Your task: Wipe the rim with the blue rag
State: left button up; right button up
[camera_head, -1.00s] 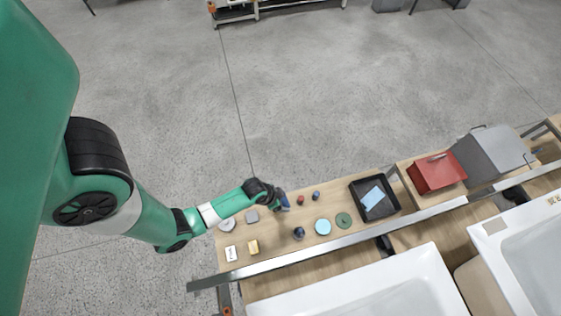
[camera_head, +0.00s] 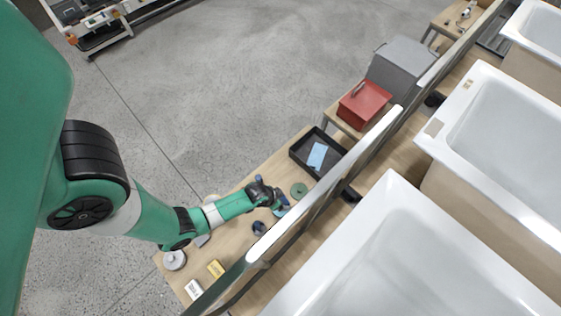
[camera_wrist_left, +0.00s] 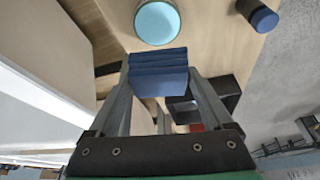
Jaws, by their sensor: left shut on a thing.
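My left gripper (camera_head: 281,203) is shut on the blue rag, a thick dark blue folded block. The rag (camera_wrist_left: 158,72) shows clearly between the fingers in the left wrist view; in the head view the gripper largely hides it. The gripper is over the wooden bench, close to the metal rail and partly over a light blue disc (camera_wrist_left: 157,22). The nearest white bathtub shell has a pale rim (camera_head: 325,245) on the other side of the rail, apart from the rag. My right gripper is not in view.
A metal rail (camera_head: 330,190) runs between the bench and the tubs. A red box (camera_head: 364,105) stands farther along.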

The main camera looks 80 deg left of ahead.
pick_arm(q)
jog(key=shift+f+b, duration=3.5)
jog(key=shift+f, duration=0.85)
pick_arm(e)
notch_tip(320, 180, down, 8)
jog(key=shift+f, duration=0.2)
pick_arm(q)
jog(key=shift+w+f+b, duration=0.1)
jog(key=shift+f+b, duration=0.3)
jog(key=shift+f, duration=0.05)
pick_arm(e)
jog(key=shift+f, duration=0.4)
pick_arm(q)
jog(key=shift+f, duration=0.1)
notch_tip(320, 180, up, 7)
jog(key=p, duration=0.7)
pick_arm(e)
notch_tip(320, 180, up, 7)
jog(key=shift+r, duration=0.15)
